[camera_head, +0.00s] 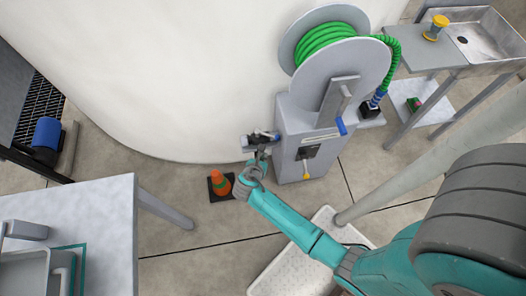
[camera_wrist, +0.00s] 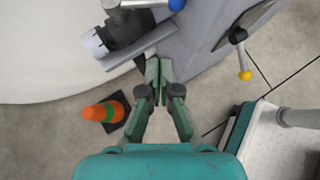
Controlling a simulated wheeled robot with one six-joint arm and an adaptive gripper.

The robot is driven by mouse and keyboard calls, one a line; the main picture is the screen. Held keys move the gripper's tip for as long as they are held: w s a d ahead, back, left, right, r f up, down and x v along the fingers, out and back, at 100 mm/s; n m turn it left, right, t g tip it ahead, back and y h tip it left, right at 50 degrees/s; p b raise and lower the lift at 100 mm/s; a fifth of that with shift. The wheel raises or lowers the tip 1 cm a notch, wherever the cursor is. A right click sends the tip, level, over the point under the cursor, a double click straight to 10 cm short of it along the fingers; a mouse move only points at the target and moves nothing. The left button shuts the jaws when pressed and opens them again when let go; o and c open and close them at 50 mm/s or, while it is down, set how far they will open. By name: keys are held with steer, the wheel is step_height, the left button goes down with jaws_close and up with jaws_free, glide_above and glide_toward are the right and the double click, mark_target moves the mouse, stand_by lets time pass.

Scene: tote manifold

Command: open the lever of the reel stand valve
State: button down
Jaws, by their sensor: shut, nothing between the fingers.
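The grey reel stand (camera_head: 292,150) carries a hose reel with green hose. A dark valve fitting (camera_head: 259,139) sticks out from its left side; it also shows in the wrist view (camera_wrist: 122,32), with a blue ball tip (camera_wrist: 176,4) beside it. A lever with a yellow knob (camera_head: 306,175) hangs down from a black plate on the stand's front; its knob also shows in the wrist view (camera_wrist: 245,74). I cannot tell which is the task's lever. My gripper (camera_wrist: 159,68) is shut and empty, just below the fitting and left of the yellow knob. Contact with the fitting is unclear.
An orange cone (camera_head: 221,183) stands on the floor left of my gripper. A large white curved wall (camera_head: 170,80) rises behind. A grey table (camera_head: 90,205) is at lower left, a sink bench (camera_head: 425,60) at upper right. A white pallet (camera_head: 300,262) lies below my arm.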

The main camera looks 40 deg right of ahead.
mark_target(274, 136)
steer(key=w+d+f, duration=0.3)
steer(key=w+d, duration=0.1)
steer(key=d, duration=0.4)
steer(key=shift+f, duration=0.2)
steer(key=shift+d+n+t, duration=0.4)
steer(key=shift+d+n, duration=0.05)
steer(key=shift+n, duration=0.05)
steer(key=shift+w+d+y, duration=0.15)
steer(key=shift+w+d, duration=0.1)
steer(key=shift+d, duration=0.55)
steer(key=shift+w+d+y, duration=0.15)
steer(key=shift+w+d, duration=0.05)
steer(key=shift+d, duration=0.65)
